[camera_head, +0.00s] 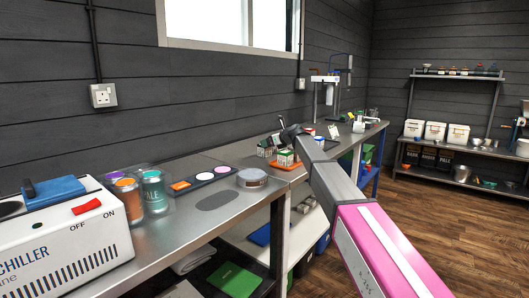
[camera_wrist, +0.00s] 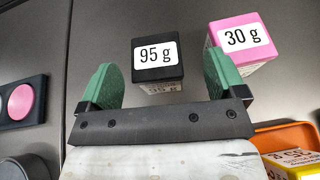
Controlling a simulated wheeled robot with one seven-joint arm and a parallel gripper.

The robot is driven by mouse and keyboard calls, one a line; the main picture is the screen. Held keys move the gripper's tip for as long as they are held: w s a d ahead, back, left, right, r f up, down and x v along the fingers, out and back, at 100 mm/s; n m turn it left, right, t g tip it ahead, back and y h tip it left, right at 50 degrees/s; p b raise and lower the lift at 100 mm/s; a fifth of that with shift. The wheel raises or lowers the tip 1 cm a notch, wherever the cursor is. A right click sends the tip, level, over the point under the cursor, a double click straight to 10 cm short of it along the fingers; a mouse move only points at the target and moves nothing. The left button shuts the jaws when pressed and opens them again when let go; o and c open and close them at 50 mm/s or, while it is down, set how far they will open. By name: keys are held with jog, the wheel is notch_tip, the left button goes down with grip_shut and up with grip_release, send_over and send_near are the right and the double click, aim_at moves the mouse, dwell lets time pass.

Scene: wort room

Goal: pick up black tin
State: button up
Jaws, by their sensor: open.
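The black tin (camera_wrist: 157,72) is a box with a white "95 g" label on top. It stands upright on the grey bench in the wrist view. My gripper (camera_wrist: 162,84) is open, its green fingers on either side of the tin in the picture, with gaps on both sides. I cannot tell how far above or short of the tin the fingers are. In the head view my gripper (camera_head: 290,132) is a small dark shape over the bench, and I cannot pick out the black tin there.
A pink "30 g" tin (camera_wrist: 245,45) stands close to the right, partly behind the right finger. An orange tray (camera_wrist: 282,136) holds a yellow box (camera_wrist: 298,160) at lower right. A dark strip with a pink disc (camera_wrist: 22,101) lies left. The bench left of the black tin is clear.

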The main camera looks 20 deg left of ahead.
jog(key=x, duration=0.5)
jog(key=shift+s+a, duration=0.15)
jog(key=shift+a, duration=0.1)
jog(key=c, duration=1.1)
